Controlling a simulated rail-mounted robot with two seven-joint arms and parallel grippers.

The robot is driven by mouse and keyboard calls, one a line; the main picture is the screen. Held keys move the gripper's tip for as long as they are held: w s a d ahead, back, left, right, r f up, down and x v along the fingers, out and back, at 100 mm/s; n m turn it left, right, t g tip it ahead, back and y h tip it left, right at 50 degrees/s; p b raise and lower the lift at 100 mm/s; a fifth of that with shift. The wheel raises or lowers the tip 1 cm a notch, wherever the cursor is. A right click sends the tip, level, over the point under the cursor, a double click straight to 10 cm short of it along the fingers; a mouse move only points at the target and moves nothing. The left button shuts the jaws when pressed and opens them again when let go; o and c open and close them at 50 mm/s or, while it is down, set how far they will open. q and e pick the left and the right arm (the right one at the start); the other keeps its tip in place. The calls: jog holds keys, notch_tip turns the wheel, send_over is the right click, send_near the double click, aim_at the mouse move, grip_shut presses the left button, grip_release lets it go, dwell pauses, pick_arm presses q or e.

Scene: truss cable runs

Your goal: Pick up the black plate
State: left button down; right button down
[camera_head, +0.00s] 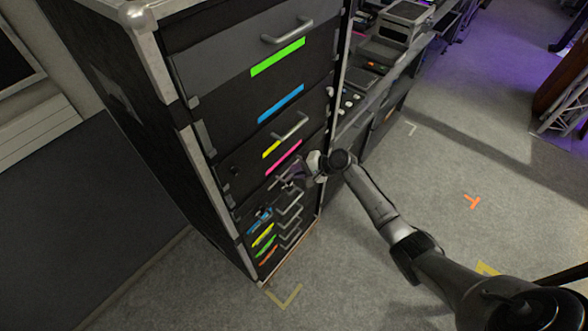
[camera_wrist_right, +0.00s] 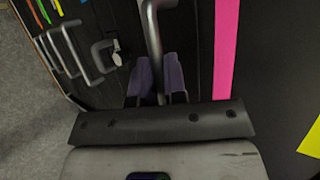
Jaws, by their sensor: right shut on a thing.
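My right gripper (camera_head: 291,176) reaches the front of a black drawer cabinet from the right. In the right wrist view its purple-grey fingers (camera_wrist_right: 158,75) are shut on a grey drawer handle (camera_wrist_right: 153,28), one finger on each side of the bar. The handle is beside a pink label strip (camera_wrist_right: 225,45), which also shows in the head view (camera_head: 283,158). I cannot make out a separate black plate in either view. My left gripper is not in view.
The black cabinet (camera_head: 130,95) has metal edges and several drawers; they look closed. Smaller handles (camera_head: 290,212) sit below my right gripper. A bench with equipment (camera_head: 385,60) stands behind to the right. Grey floor (camera_head: 440,170) is open at the right.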

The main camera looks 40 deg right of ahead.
jog(key=r+p+v, duration=0.1)
jog(key=p+v, duration=0.1)
jog(key=v, duration=1.5)
jog(key=shift+w+a+p, duration=0.15)
jog(key=shift+w+p, duration=0.1)
jog(key=shift+p, duration=0.15)
jog(key=shift+f, duration=0.1)
jog(key=shift+s, duration=0.1)
jog(key=s+d+p, duration=0.1)
jog(key=s+p, duration=0.3)
jog(key=s, duration=0.2)
jog(key=shift+s+d, duration=0.25)
jog(key=shift+s, duration=0.1)
dwell(0.7)
